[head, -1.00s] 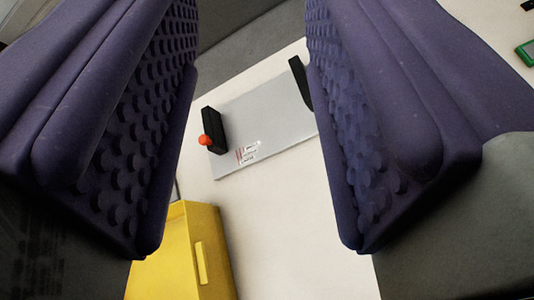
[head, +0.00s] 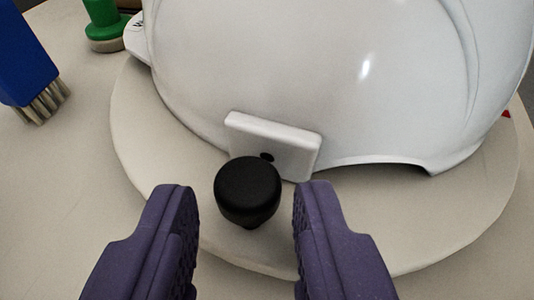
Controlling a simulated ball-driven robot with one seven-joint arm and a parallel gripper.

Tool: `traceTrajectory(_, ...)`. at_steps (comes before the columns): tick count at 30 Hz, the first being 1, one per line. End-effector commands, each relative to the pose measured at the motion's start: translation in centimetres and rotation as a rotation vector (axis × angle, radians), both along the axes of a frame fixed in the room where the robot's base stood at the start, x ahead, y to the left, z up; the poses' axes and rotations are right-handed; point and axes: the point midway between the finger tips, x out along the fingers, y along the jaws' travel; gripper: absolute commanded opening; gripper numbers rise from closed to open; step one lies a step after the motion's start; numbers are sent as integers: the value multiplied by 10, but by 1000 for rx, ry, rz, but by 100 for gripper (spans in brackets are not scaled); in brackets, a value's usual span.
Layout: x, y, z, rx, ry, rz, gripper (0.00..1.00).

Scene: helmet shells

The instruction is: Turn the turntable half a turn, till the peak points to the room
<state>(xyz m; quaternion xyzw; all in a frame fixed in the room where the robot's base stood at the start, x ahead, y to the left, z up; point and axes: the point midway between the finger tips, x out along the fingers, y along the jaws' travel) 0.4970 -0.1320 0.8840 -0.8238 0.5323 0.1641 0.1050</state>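A white helmet shell (head: 330,80) sits on a round, pale turntable (head: 140,150). A small white block with a dark hole (head: 290,145) is on the shell's near side. A black knob (head: 248,190) stands up at the turntable's near part, in front of that block. My gripper (head: 247,205) is open, with one purple finger on each side of the knob. There is a visible gap on both sides, so nothing is held. The shell's top and far side are out of view. Part of a white brim-like edge shows at the left (head: 138,38).
A blue brush (head: 28,60) with pale bristles stands at the left of the turntable. A green-handled thing (head: 105,22) is behind it at the upper left. A small red mark (head: 507,114) shows at the right. The table at the lower left is clear.

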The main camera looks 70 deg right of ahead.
Motion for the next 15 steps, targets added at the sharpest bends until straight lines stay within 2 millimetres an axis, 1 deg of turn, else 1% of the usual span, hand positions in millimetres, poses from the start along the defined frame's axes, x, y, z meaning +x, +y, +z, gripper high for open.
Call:
traceTrajectory(1, 2, -6, -4, 0, -1, -3, 35)
traceTrajectory(4, 5, -12, -6, 0, 0, 0, 35)
traceTrajectory(12, 7, -14, -6, 1, 0, 1, 35)
traceTrajectory(13, 7, -14, -6, 1, 0, 1, 31)
traceTrajectory(14, 7, -14, -6, 1, -1, 1, 24)
traceTrajectory(15, 7, -14, -6, 1, -1, 1, 15)
